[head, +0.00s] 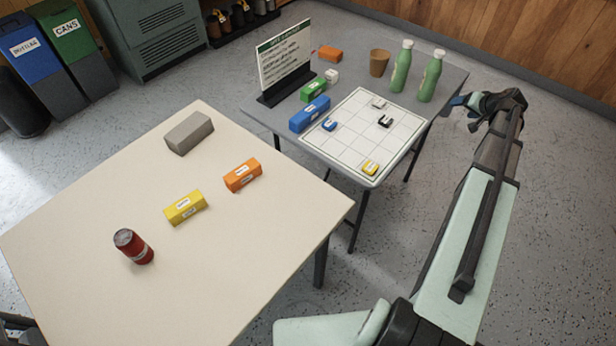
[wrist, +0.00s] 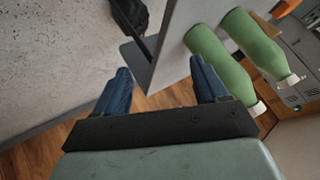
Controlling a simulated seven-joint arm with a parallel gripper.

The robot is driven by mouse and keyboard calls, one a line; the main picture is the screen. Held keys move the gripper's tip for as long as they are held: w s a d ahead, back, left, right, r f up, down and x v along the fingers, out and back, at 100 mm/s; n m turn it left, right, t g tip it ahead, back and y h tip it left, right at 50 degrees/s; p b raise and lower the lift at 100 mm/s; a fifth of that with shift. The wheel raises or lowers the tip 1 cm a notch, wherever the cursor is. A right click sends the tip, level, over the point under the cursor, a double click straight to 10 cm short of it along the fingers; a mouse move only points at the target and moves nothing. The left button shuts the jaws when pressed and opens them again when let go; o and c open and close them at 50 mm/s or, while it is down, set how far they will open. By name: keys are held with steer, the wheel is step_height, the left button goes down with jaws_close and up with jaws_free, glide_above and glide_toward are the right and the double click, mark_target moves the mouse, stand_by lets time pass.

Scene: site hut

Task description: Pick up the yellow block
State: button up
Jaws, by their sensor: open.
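The yellow block (head: 185,207) lies on the cream table (head: 110,180), with a white label on it. It sits between an orange block (head: 243,175) and a red can (head: 133,247). My gripper (head: 462,104) is in the air at the right end of the grey table, far from the yellow block. In the wrist view my gripper (wrist: 163,88) shows two blue fingers spread apart with nothing between them. The yellow block is not visible in the wrist view.
A grey block (head: 188,132) lies on the cream table.

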steer(key=w+a+r+m+g+y, duration=0.1)
steer(key=a+g+y, duration=0.1)
steer(key=a, duration=1.4)
steer(key=w+a+r+g+y, duration=0.1)
steer(key=a, duration=1.4)
steer(key=w+a+r+m+g+y, duration=0.1)
steer(key=w+a+r+g+y, duration=0.1)
steer(key=a, duration=1.4)
steer(key=m+g+h, duration=0.2)
steer(key=m+g, duration=0.1)
steer(key=g, duration=0.4)
glide_toward(184, 203)
steer(key=x, duration=0.5)
steer(key=shift+f, duration=0.2)
steer(key=shift+x, duration=2.1)
steer(key=shift+s+a+f, duration=0.2)
steer(key=shift+a+f, duration=0.1)
steer(key=shift+f, duration=0.1)
steer(key=shift+f, duration=0.25)
steer(key=c, duration=1.1)
